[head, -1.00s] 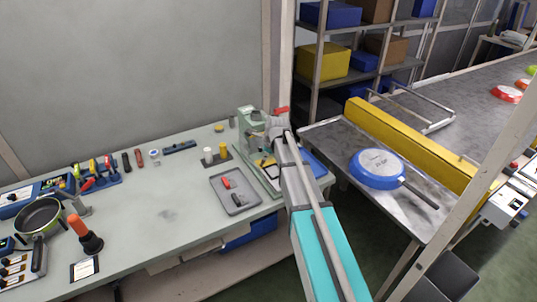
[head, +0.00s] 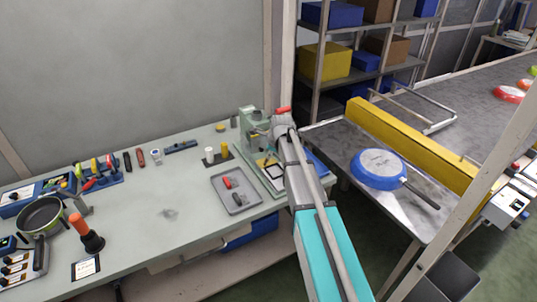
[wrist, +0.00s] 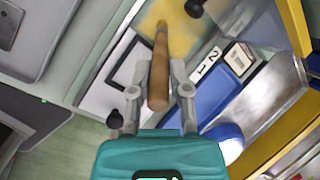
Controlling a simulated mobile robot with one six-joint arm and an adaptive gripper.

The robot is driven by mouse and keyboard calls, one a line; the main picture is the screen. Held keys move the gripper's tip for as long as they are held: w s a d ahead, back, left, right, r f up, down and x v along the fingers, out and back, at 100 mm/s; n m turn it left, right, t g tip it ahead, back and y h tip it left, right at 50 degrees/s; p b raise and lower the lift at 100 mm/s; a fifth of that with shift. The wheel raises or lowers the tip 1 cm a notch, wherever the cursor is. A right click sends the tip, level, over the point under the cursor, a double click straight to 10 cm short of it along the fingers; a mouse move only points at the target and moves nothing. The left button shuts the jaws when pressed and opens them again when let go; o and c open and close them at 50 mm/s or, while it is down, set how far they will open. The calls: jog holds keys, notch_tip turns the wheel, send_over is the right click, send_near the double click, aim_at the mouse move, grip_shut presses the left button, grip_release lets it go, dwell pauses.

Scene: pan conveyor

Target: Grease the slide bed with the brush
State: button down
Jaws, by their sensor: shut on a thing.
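My gripper (wrist: 157,90) is shut on the brown wooden handle of the brush (wrist: 159,62), one finger on each side. The brush's far end is hard to make out. In the wrist view the handle points up the picture towards a pale bed with a yellowish smear (wrist: 180,30), which looks like the slide bed. I cannot tell whether the brush touches it. In the head view the green bench press (head: 248,122) stands at the table's right end, with a yellow patch at its base.
A grey tray (head: 219,183) with red and dark tools lies left of the press. White and yellow bottles stand behind it. A blue pan (head: 379,168) lies on the metal conveyor table to the right, beside a yellow rail (head: 410,140). The middle of the bench is clear.

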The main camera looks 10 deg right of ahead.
jog(key=shift+w+d, duration=0.1)
jog(key=shift+d, duration=0.15)
dwell(0.3)
jog(key=shift+w+d, duration=0.15)
jog(key=shift+d, duration=0.45)
jog(key=shift+w+d, duration=0.1)
jog(key=shift+d, duration=0.05)
jog(key=shift+w+d+f, duration=0.1)
jog(key=shift+w+d, duration=0.05)
jog(key=shift+d, duration=0.55)
jog(key=shift+d, duration=0.1)
dwell(0.3)
jog(key=shift+w+d, duration=0.3)
jog(key=shift+d, duration=0.4)
jog(key=shift+a, duration=0.1)
jog(key=shift+a, duration=0.85)
